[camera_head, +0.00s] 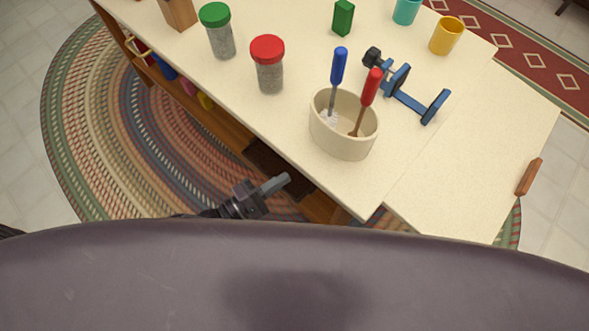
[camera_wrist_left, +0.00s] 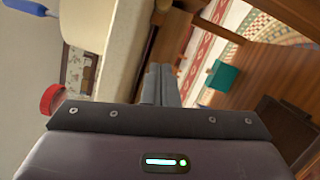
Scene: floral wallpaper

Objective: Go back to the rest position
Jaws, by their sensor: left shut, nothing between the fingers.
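My left gripper (camera_head: 275,184) is low in the middle of the head view, in front of the table's near edge and apart from the things on it. Its fingers are together and hold nothing. In the left wrist view the closed fingers (camera_wrist_left: 161,85) point toward the table's side and the space below it. My right gripper is in neither view.
The cream table (camera_head: 300,30) carries a cream pot (camera_head: 343,140) with a blue-handled and a red-handled tool, a green-lidded jar (camera_head: 220,40), a red-lidded jar (camera_head: 269,75), a blue tool (camera_head: 410,100) and cups. An oval rug (camera_head: 130,150) covers the floor at left.

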